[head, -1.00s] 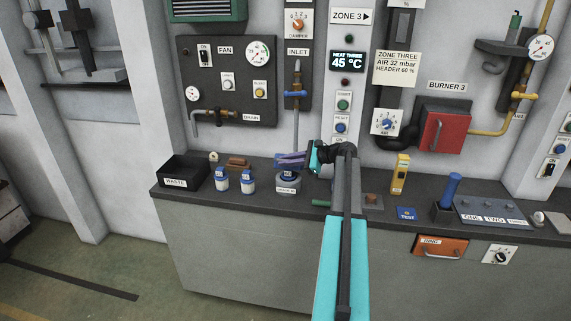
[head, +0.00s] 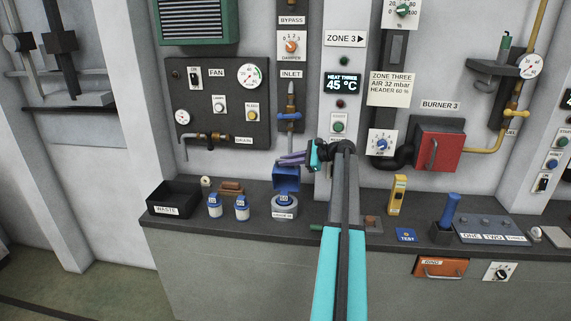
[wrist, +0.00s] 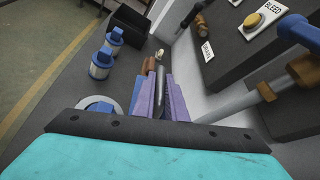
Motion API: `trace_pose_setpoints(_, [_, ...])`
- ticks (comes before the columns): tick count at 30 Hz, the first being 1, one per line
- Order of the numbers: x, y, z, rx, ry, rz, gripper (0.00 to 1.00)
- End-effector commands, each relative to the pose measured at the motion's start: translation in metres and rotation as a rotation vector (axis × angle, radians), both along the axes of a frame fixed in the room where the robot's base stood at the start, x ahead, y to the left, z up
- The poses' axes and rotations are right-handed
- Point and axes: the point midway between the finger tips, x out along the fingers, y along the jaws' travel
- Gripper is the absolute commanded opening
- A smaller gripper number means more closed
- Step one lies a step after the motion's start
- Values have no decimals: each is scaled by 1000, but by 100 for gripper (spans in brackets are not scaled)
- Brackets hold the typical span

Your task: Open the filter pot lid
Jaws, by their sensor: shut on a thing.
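The filter pot (head: 285,211) is a grey round pot with a label on the counter. Its blue lid (head: 286,177) stands tipped up at the back of the pot, and a blue-topped cartridge (head: 284,198) shows in the mouth. My gripper (head: 284,160) is at the lid's upper edge, its purple fingers shut on it. In the wrist view, the fingers (wrist: 160,85) are close together beside a strip of the blue lid (wrist: 137,95). The pot's rim (wrist: 84,102) shows partly below left. The exact grip point is hidden.
Two white cartridges with blue caps (head: 214,206) (head: 241,208) stand left of the pot. A black waste bin (head: 174,197) is farther left. The inlet pipe with its blue valve handle (head: 289,116) is on the wall behind. A yellow device (head: 397,194) stands to the right.

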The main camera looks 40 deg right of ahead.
Motion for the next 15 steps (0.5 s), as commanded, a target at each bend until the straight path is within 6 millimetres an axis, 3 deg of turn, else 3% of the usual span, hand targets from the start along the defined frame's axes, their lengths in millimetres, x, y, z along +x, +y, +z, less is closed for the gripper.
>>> trace_pose_setpoints(15, [-3, -6, -1, 4, -1, -5, 0])
